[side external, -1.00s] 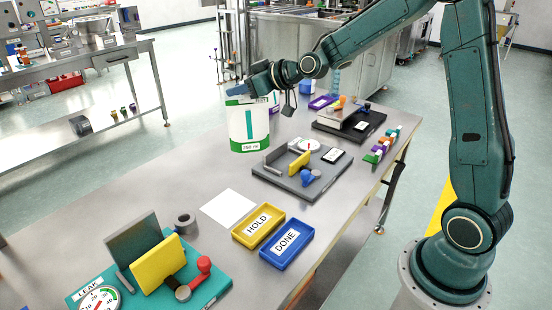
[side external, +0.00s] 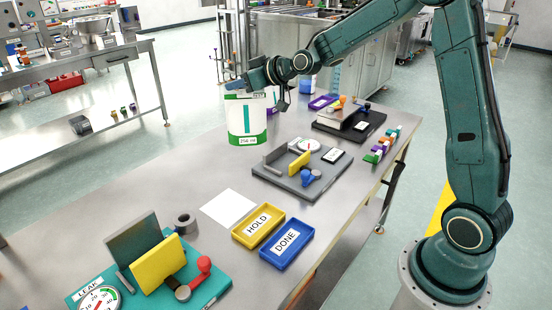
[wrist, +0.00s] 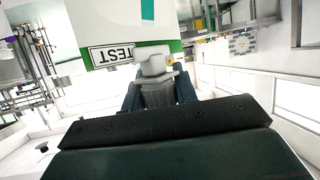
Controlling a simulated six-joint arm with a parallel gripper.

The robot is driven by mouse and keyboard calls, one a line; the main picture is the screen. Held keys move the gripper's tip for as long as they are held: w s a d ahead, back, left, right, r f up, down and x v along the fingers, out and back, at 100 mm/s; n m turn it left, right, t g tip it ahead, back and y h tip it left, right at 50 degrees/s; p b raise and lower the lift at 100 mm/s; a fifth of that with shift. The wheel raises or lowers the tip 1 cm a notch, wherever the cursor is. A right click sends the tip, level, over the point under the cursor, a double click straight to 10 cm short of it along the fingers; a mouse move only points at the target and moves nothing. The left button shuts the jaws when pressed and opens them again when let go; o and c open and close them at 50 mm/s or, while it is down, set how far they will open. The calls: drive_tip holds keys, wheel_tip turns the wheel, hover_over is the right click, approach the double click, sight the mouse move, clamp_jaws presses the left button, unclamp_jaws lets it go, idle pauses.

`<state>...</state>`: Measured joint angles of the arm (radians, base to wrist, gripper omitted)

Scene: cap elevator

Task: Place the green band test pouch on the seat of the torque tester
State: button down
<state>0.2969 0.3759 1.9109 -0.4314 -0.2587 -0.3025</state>
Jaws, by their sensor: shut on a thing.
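The green band test pouch (side external: 246,119) is white with a green band along its bottom, a teal stripe and a small label. The pouch is beyond and left of a grey fixture (side external: 278,178) with a yellow block, blue knob and round dial.
A black fixture (side external: 345,131) stands at the back right, and a teal LEAK fixture (side external: 205,291) at the front left. A yellow HOLD tray (side external: 240,237) and a blue DONE tray (side external: 287,262) lie near the front edge. A white sheet (side external: 229,208) lies left of the grey fixture.

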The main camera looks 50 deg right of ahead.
sight(247, 133)
wheel_tip(247, 133, down, 11)
drive_tip(key=shift+f, duration=2.25)
drive_tip(key=c, duration=1.1)
unclamp_jaws()
drive_tip(key=shift+s, duration=0.1)
drive_tip(key=shift+s+d+r, duration=0.1)
drive_tip(key=shift+s+r, duration=0.3)
drive_tip(key=shift+s, duration=0.15)
drive_tip(key=v, duration=1)
drive_tip(key=shift+s, duration=0.35)
